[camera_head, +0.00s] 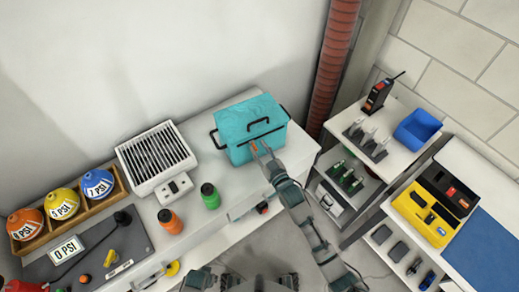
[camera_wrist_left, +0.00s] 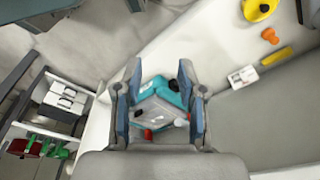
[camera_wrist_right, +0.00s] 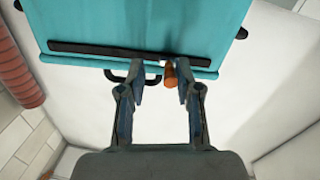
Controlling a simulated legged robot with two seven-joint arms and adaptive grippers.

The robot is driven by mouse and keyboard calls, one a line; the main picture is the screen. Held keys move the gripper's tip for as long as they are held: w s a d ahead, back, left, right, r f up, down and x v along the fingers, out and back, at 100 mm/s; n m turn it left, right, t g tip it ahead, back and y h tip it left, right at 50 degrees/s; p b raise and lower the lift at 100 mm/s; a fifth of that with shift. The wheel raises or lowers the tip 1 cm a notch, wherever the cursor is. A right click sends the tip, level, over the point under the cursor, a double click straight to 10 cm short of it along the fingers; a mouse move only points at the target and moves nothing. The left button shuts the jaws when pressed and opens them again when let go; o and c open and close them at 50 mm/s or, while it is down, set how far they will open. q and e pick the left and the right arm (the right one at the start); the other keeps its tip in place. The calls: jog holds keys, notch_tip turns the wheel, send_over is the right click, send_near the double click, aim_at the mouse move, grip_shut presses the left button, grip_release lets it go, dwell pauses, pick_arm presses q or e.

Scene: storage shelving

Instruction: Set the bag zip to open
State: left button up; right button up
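The teal bag (camera_head: 238,122) stands on the white counter, with black handles and a dark zip strip along its front. It also shows in the right wrist view (camera_wrist_right: 130,20). The orange zip pull (camera_head: 254,147) is toward the strip's left end in the head view; in the right wrist view the pull (camera_wrist_right: 170,76) hangs near the strip's right end. My right gripper (camera_head: 264,153) is at the bag's front, open, its fingers (camera_wrist_right: 160,93) apart with the pull just beyond and between the tips. My left gripper (camera_wrist_left: 160,75) is open; I cannot make it out clearly in the head view.
A green-bodied bottle (camera_head: 210,197) and an orange-bodied bottle (camera_head: 170,222) stand left of the bag, near a white grilled box (camera_head: 155,155). A red pipe (camera_head: 332,65) rises behind right. A shelf unit with tools and a blue bin (camera_head: 418,130) stands right.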

aim_at(242, 145)
jog(key=shift+a, duration=0.1)
jog(key=c, duration=0.4)
jog(key=shift+a, duration=1.05)
grip_shut()
jog(key=shift+s+a, duration=0.15)
jog(key=shift+a, duration=0.2)
jog(key=shift+s+a+r+p, duration=0.1)
jog(key=shift+s+a+p, duration=0.6)
jog(key=shift+a+p, duration=0.1)
pick_arm(q)
jog(key=f, duration=0.1)
jog(key=s+f, duration=0.1)
jog(key=a+f, duration=0.1)
jog(key=shift+s+f, duration=0.15)
jog(key=shift+f, duration=0.25)
pick_arm(e)
jog(key=shift+s+d, duration=0.15)
jog(key=shift+d, duration=0.05)
pick_arm(q)
jog(key=shift+a, duration=0.1)
pick_arm(e)
jog(key=shift+a, duration=0.1)
